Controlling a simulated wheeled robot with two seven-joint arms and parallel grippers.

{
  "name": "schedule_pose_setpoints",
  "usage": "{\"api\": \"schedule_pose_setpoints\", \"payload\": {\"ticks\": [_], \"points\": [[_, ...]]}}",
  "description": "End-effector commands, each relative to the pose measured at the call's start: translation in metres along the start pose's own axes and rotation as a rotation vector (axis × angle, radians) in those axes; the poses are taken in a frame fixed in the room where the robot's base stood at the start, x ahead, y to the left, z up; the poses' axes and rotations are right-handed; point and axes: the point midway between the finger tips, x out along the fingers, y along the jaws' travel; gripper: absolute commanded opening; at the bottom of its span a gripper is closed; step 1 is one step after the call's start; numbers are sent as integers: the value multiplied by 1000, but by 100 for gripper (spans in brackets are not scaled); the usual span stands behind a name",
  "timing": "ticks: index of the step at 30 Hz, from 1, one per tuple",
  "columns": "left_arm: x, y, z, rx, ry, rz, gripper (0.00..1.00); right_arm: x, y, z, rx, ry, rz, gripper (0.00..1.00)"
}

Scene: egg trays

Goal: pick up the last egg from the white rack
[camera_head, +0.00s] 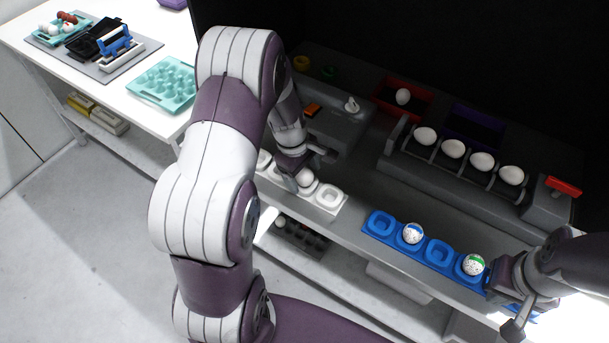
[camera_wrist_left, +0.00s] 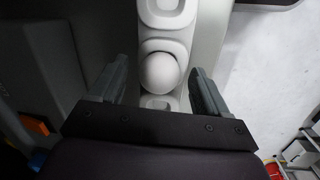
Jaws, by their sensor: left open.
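The white rack (camera_head: 327,201) stands on the grey bench, partly hidden by my left arm. A plain white egg (camera_head: 307,184) sits in one of its cups, and the cup to its right is empty. My left gripper (camera_head: 302,178) is open over this egg. In the left wrist view the egg (camera_wrist_left: 160,72) lies between the spread fingers (camera_wrist_left: 160,88), with an empty cup of the rack (camera_wrist_left: 168,12) beyond it. My right gripper (camera_head: 513,303) is by the right end of the blue rack (camera_head: 437,252); its jaws are not clear.
The blue rack holds two speckled eggs, one with a blue band (camera_head: 412,233) and one with a green band (camera_head: 473,265). Behind, several white eggs (camera_head: 453,149) lie on a grey roller device (camera_head: 440,178). A teal tray (camera_head: 163,84) is on the white table at left.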

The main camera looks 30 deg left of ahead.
Motion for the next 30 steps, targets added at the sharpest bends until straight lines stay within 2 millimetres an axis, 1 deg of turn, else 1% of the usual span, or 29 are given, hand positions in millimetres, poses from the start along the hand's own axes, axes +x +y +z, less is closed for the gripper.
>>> {"api": "schedule_pose_setpoints", "payload": {"ticks": [5,6,8,9,10,19,22,26,29,30], "points": [[1,0,0,1,0,0,77,0,0,0,0,0,0,0],[1,0,0,1,0,0,73,0,0,0,0,0,0,0],[1,0,0,1,0,1,54,0,0,0,0,0,0,0],[1,0,0,1,0,1,41,0,0,0,0,0,0,0],[1,0,0,1,0,1,38,0,0,0,0,0,0,0],[1,0,0,1,0,0,38,0,0,0,0,0,0,0],[-2,1,0,1,1,2,38,0,0,0,0,0,0,0],[-16,4,1,2,1,4,38,1,0,0,0,0,0,0],[-32,6,3,2,2,6,38,2,0,0,0,0,0,0],[-41,7,4,2,2,5,38,2,0,0,0,0,0,0]]}}
